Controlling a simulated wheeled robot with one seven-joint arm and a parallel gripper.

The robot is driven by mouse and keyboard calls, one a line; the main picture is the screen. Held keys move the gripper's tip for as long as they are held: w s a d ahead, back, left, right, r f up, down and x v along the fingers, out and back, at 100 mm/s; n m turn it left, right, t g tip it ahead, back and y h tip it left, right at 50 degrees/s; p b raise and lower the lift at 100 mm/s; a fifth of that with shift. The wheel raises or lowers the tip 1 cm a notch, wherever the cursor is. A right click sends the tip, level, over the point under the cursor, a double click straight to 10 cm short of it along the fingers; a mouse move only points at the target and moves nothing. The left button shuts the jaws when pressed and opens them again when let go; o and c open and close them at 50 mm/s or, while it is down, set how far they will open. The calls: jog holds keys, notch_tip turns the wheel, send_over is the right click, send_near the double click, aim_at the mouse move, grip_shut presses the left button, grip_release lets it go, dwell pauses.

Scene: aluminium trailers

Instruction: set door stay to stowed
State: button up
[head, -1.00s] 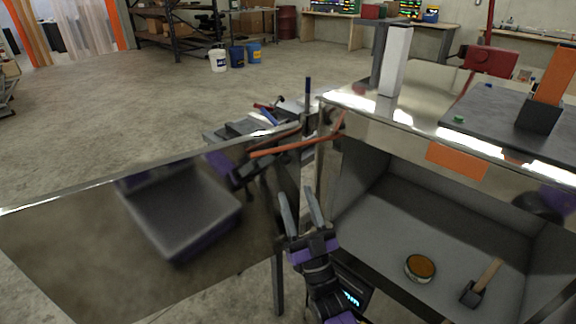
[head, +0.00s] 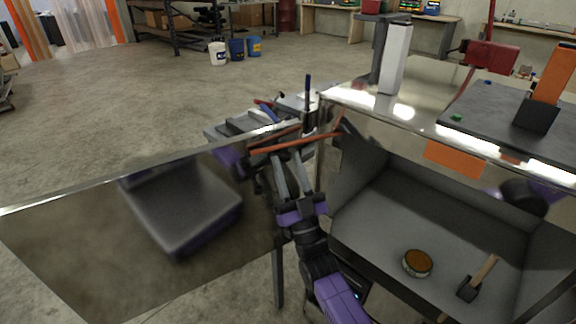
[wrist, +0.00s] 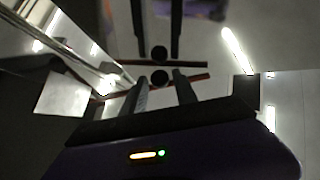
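The door stay (head: 290,146) is a thin orange-red bar spanning from the open door to the cabinet's front corner. In the wrist view the stay (wrist: 195,78) runs crosswise with a dark round knob (wrist: 160,77) on it; the mirror-like door doubles both. The open door (head: 80,245) is a shiny metal panel on the left. My gripper (head: 286,160) points up at the stay, with its fingertips close to it. In the wrist view my gripper (wrist: 162,80) is open, its fingers either side of the knob. I cannot tell whether they touch it.
The open compartment (head: 375,215) on the right holds a round orange-topped tin (head: 417,263) and a mallet (head: 470,287). A white post (head: 395,60) and a dark panel (head: 500,120) are on the shiny top. Tools lie on a surface behind the door.

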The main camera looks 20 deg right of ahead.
grip_shut()
dwell(1.2)
